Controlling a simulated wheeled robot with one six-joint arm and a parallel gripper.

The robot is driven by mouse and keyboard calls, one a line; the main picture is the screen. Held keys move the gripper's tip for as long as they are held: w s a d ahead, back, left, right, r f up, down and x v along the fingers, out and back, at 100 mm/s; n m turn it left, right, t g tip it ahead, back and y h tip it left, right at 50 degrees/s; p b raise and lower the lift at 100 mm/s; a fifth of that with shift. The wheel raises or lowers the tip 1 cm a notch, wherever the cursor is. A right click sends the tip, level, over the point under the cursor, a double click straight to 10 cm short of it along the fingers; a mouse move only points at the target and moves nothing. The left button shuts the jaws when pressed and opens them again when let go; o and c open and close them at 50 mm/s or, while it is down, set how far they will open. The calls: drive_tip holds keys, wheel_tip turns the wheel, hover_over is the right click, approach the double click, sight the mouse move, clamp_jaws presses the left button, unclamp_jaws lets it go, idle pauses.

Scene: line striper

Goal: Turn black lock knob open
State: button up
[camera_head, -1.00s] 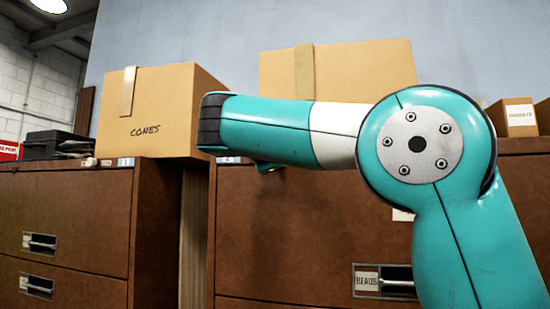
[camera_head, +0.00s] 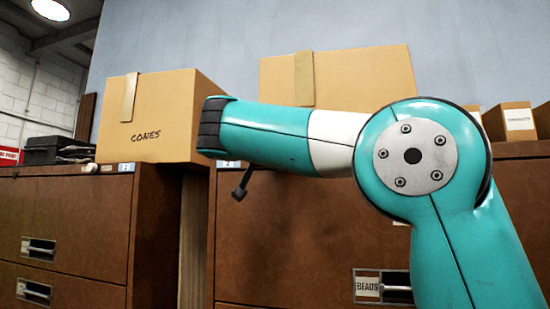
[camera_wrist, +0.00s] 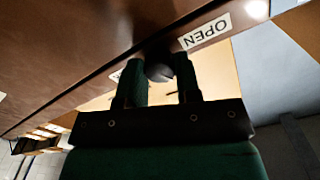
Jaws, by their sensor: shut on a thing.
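The black lock knob (camera_wrist: 158,71) is a small rounded dark piece in the wrist view, at the edge of a brown cabinet front. My gripper (camera_wrist: 159,66) is shut on it, one finger on each side. A white OPEN label (camera_wrist: 205,31) shows upside down just right of the fingers. Another pale label, left of the fingers, is mostly hidden.
A brown cabinet (camera_head: 310,215) stands behind my arm, with a BEADS drawer handle (camera_head: 396,287). Another brown cabinet (camera_head: 70,215) stands left, across a narrow gap. A CONES box (camera_head: 150,115) and a larger cardboard box (camera_head: 365,75) sit on top.

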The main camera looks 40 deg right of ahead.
drive_tip(key=shift+f+n+p, duration=0.1)
drive_tip(key=shift+n+p, duration=0.3)
drive_tip(key=shift+n, duration=1.8)
drive_tip(key=o, duration=0.9)
drive_tip(key=shift+o, duration=0.2)
